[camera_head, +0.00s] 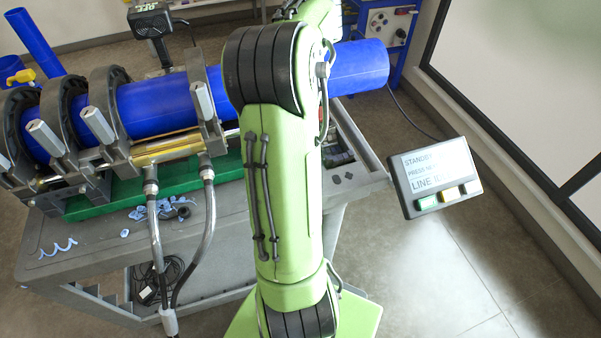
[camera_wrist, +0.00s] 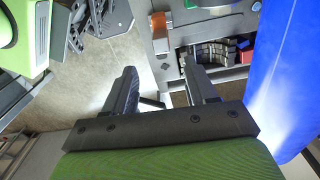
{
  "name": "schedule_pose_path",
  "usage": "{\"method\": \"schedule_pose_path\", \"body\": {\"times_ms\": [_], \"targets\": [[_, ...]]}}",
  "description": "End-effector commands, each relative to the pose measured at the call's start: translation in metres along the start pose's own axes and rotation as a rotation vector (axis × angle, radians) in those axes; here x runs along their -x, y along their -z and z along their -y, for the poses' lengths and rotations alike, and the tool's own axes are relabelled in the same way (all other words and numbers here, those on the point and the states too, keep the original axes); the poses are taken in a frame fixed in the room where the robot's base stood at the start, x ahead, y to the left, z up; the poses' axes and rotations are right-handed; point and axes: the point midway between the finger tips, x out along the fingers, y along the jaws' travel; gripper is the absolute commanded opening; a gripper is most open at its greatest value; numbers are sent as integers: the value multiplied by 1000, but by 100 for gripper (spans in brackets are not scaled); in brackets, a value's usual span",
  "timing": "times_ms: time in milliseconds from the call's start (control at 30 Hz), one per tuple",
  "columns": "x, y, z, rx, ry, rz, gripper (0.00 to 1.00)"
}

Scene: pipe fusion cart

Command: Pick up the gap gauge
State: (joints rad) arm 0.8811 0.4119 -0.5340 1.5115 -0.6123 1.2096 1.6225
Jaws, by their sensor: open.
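I cannot pick out the gap gauge with certainty in either view. In the wrist view, a small orange-and-grey item (camera_wrist: 160,33) lies on the cart top beyond my fingertips; I cannot tell whether it is the gauge. My gripper (camera_wrist: 159,68) is open, with nothing visible between its two dark fingers. It points toward the cart edge, with floor and part of the cart showing between the fingers. In the head view my arm hides the gripper and part of the cart.
A blue pipe (camera_head: 155,105) lies in the clamp rings on the grey cart (camera_head: 80,262); it also fills the right of the wrist view (camera_wrist: 285,75). A compartment (camera_wrist: 222,50) holds several small blocks. Blue shavings (camera_head: 160,210) lie on the cart. A status panel (camera_head: 435,178) stands at right.

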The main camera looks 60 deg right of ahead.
Motion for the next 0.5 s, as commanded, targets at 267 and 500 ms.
{"method": "schedule_pose_path", "body": {"times_ms": [267, 500], "targets": [[-67, -1, 0, 1, -1, 1, 56], [-104, -2, 1, 2, -3, -1, 56]]}}
